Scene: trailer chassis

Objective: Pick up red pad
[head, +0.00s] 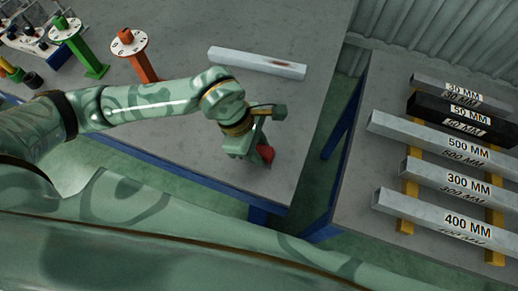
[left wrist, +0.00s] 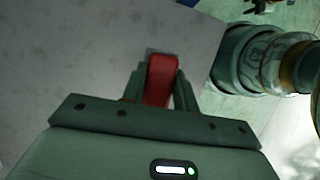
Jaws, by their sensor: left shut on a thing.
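My left gripper (head: 250,150) is over the near right part of the grey table. It is shut on the red pad (head: 265,153), which shows as a small red piece at the gripper's tip. In the left wrist view the red pad (left wrist: 160,80) sits between the two green fingers of the left gripper (left wrist: 161,88), pointing away over the grey tabletop. I cannot tell whether the pad touches the table. My right gripper is not in view.
A light metal bar (head: 257,63) lies on the grey table (head: 190,65) behind the gripper. Red (head: 135,50) and green (head: 80,50) stands are at the back left. A second table at right holds several labelled bars, such as the 500 MM bar (head: 420,140). A gap separates the tables.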

